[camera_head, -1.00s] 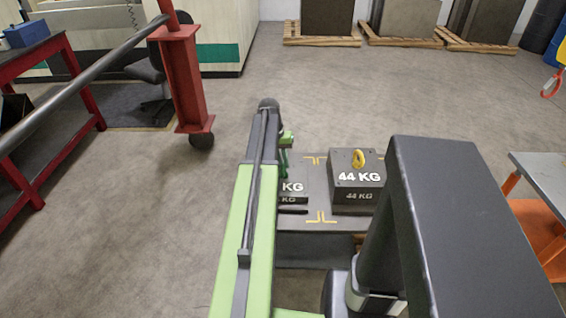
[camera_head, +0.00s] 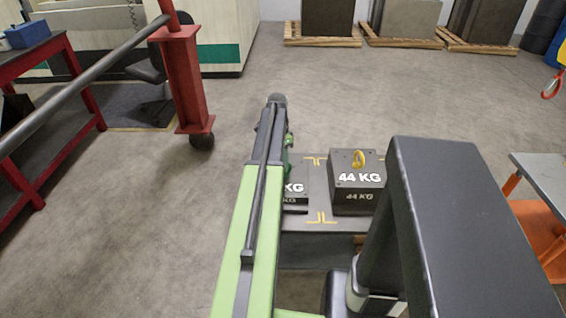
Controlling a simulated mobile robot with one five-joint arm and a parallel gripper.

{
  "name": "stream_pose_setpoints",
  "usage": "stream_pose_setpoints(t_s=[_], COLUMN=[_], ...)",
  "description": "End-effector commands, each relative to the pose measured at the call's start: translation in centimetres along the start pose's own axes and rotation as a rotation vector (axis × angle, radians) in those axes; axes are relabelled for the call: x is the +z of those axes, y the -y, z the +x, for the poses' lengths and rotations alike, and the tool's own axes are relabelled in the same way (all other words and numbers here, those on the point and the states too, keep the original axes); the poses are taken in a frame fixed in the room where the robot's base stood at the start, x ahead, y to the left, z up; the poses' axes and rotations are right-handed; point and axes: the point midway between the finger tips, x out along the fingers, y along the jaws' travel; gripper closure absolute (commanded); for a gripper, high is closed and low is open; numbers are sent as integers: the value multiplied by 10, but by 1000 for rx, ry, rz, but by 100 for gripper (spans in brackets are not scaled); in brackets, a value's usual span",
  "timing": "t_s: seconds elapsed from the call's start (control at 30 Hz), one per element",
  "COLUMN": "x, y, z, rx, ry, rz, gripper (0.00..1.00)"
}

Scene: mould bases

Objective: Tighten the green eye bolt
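The left mould base (camera_head: 295,189) is a dark block with a partly covered "KG" label, and my arm hides most of it. A small green piece (camera_head: 289,139) shows at the right side of my arm's far end, with more green just below it. I cannot tell whether this green is the eye bolt or part of my gripper. My gripper is not clearly visible behind the arm, and its fingers cannot be made out. The right mould base (camera_head: 358,196), marked 44 KG, has a yellow eye bolt (camera_head: 359,159) standing on its top.
Both blocks stand on a dark platform (camera_head: 319,180) with yellow corner marks. A grey-topped orange table (camera_head: 540,178) is at the right. A red bench (camera_head: 45,60) and a red post (camera_head: 186,85) are at the left. Open floor lies behind the platform.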

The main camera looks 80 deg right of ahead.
Motion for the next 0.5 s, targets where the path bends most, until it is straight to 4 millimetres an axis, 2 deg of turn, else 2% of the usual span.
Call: stream_pose_setpoints(t_s=[0.5], x=[-4], y=[2], z=[-1], rx=[-4], ry=[95], rz=[479], gripper=[100])
